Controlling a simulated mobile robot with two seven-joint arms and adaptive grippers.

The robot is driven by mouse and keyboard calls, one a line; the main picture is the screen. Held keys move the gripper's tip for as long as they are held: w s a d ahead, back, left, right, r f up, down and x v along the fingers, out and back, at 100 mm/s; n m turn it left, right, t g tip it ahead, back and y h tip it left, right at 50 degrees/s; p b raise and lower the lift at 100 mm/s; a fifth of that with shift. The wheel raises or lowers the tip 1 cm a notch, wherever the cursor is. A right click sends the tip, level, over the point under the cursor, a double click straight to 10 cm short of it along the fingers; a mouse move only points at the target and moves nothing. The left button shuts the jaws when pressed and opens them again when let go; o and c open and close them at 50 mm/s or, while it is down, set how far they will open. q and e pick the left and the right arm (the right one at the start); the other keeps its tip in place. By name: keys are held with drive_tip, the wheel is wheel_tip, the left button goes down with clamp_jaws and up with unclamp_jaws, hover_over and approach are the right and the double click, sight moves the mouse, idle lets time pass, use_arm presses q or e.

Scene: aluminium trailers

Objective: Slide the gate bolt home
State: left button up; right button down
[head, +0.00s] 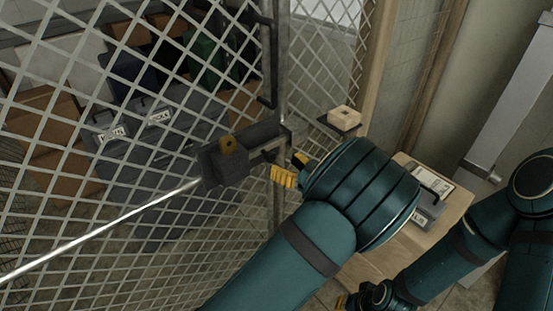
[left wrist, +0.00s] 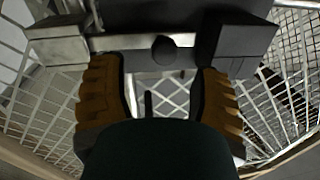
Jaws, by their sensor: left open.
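The gate bolt's dark housing (head: 240,150) is fixed on the mesh gate (head: 150,235). My left gripper (head: 291,167), with yellow fingers, is at the housing's right end by the gate post (head: 284,75). In the left wrist view, its open fingers (left wrist: 160,72) stand either side of a round dark knob (left wrist: 163,50) on a grey bar (left wrist: 130,42). The knob lies just beyond the fingertips, with no clear contact. A light metal block (left wrist: 58,45) is left, a dark block (left wrist: 237,42) right. My right gripper (head: 358,300) is low, mostly hidden.
A bright slanting rod (head: 100,232) runs across the mesh toward the housing. A small shelf holds a pale block (head: 344,117) right of the post. A wooden cabinet (head: 450,200) carries a dark case. Boxes and dark cases stand behind the mesh.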

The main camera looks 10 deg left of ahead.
use_arm(q)
drive_tip(key=v, duration=0.7)
drive_tip(key=shift+s+d, duration=0.2)
drive_tip(key=shift+d, duration=0.1)
drive_tip(key=a+f+m+h, duration=0.3)
drive_tip(key=a+f+h, duration=0.15)
drive_tip(key=f, duration=0.55)
drive_tip(key=a+f+m+h, duration=0.35)
drive_tip(key=f+h, duration=0.25)
drive_tip(key=f, duration=0.3)
drive_tip(key=s+d+f+m+g+h, duration=0.1)
drive_tip(key=s+f+g+h, duration=0.1)
drive_tip(key=s, duration=0.8)
drive_tip(key=s+d+f+g+h, duration=0.1)
drive_tip(key=s+f+g+h, duration=0.2)
drive_tip(key=s, duration=0.7)
drive_tip(key=g+h, duration=0.2)
drive_tip(key=h, duration=0.1)
drive_tip(key=shift+d+f+m+h, duration=0.15)
drive_tip(key=shift+d+m+h, duration=0.1)
drive_tip(key=shift+m+h, duration=0.1)
